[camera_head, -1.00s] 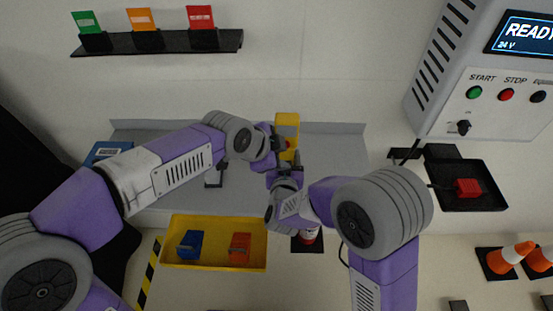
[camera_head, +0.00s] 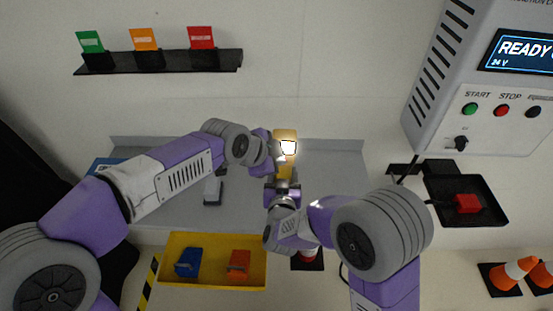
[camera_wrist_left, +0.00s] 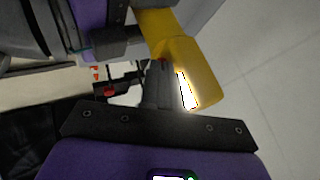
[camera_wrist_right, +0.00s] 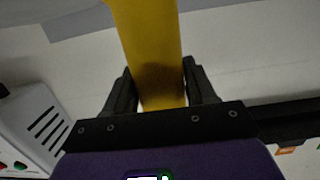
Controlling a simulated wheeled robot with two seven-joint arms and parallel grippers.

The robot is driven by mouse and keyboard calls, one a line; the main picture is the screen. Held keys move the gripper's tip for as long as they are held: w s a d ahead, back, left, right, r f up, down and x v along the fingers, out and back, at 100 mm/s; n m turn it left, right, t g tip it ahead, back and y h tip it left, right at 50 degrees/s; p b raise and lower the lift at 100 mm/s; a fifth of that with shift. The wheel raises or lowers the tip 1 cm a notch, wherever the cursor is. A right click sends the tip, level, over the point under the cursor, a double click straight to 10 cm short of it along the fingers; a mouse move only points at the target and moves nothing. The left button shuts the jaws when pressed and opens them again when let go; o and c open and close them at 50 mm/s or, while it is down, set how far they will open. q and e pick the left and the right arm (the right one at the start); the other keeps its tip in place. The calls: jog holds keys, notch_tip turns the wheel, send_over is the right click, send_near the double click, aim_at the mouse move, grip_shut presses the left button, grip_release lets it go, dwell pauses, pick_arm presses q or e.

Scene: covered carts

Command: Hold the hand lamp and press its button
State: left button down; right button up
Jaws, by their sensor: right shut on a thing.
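The yellow hand lamp (camera_head: 285,134) is held up in front of the grey cart top, and its lens glows bright white. In the left wrist view the lamp head (camera_wrist_left: 195,62) and the lit lens show close up. My right gripper (camera_head: 284,186) is shut on the lamp's handle; in the right wrist view its fingers (camera_wrist_right: 155,80) stand on both sides of the yellow handle (camera_wrist_right: 148,35). My left gripper (camera_head: 272,151) is at the lamp head, its fingers (camera_wrist_left: 160,70) together against or very near it. A bit of red shows at the fingertips; the button is mostly hidden.
A grey cart top (camera_head: 335,165) lies behind the arms, with a yellow tray (camera_head: 215,283) holding a blue and an orange block in front. A control box (camera_head: 480,90) and a black tray (camera_head: 487,216) are at the right. A shelf (camera_head: 160,62) holds coloured cards.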

pick_arm(q)
jog(key=shift+w+a+f, duration=0.1)
jog(key=shift+w+f, duration=0.1)
jog(key=shift+f, duration=0.65)
pick_arm(e)
jog(key=shift+s+a+f, duration=0.1)
jog(key=shift+s+a, duration=0.15)
jog(key=shift+a, duration=0.2)
jog(key=shift+w+f, duration=0.1)
jog(key=shift+w, duration=0.05)
pick_arm(q)
jog(key=s+d+f+v, duration=0.1)
jog(key=s+v, duration=0.1)
jog(key=v, duration=1)
jog(key=shift+s+r, duration=0.35)
jog(key=shift+r, duration=0.05)
pick_arm(e)
jog(key=shift+w+d+f, duration=0.1)
jog(key=shift+w+d, duration=0.05)
jog(key=shift+d, duration=0.25)
pick_arm(q)
jog(key=shift+a, duration=0.1)
pick_arm(e)
jog(key=o, duration=1.5)
jog(key=shift+w, duration=0.1)
jog(key=shift+a, duration=0.1)
